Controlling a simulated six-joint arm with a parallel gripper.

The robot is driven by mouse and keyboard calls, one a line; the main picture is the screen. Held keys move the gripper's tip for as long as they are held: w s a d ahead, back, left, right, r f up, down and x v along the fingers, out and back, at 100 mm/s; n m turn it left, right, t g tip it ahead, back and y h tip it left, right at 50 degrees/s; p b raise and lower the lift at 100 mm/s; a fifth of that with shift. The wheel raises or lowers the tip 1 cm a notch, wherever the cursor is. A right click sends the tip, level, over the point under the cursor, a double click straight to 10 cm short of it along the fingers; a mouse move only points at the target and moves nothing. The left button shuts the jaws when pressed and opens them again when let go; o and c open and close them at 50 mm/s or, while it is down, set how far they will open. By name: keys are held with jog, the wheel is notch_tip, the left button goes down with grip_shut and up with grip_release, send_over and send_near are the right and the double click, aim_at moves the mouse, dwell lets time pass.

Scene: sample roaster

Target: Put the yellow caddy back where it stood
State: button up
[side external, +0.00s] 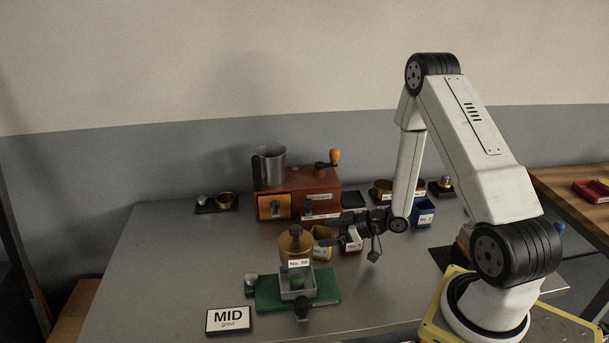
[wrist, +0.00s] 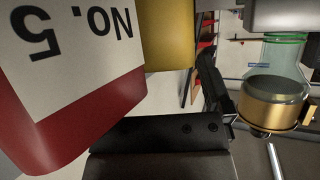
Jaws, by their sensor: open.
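The yellow caddy (side external: 324,252) stands on the grey table just right of the brass-topped unit, partly hidden by it. In the wrist view a yellow wall (wrist: 168,35) shows behind the red caddy, cut off by the top edge. The red caddy (side external: 353,243), labelled No. 5, stands right beside the yellow one; it fills the left of the wrist view (wrist: 95,120). My gripper (side external: 346,233) is open, low over the two caddies. In the wrist view its dark fingers (wrist: 205,105) show near the red caddy. I cannot tell whether they touch either caddy.
The brass-topped unit (side external: 296,243) on a green base (side external: 322,287) stands close left of my gripper. The wooden grinder (side external: 325,183) is behind. A blue caddy (side external: 423,214) stands to the right. A MID grind card (side external: 228,320) is at the front.

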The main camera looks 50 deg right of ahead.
jog(key=v, duration=1.1)
jog(key=shift+s, duration=0.25)
jog(key=shift+r, duration=0.15)
jog(key=w+a+r+m+g+h, duration=0.2)
jog(key=w+a+r+g+h, duration=0.2)
jog(key=w+g+h, duration=0.15)
jog(key=s+a+r+m+g, duration=0.1)
jog(key=s+a+r+g, duration=0.1)
jog(key=a, duration=0.4)
jog(key=s+a+r+m+g, duration=0.1)
jog(key=s+a+r, duration=0.1)
jog(key=a, duration=0.5)
jog(key=shift+s+g, duration=0.35)
jog(key=shift+s, duration=0.15)
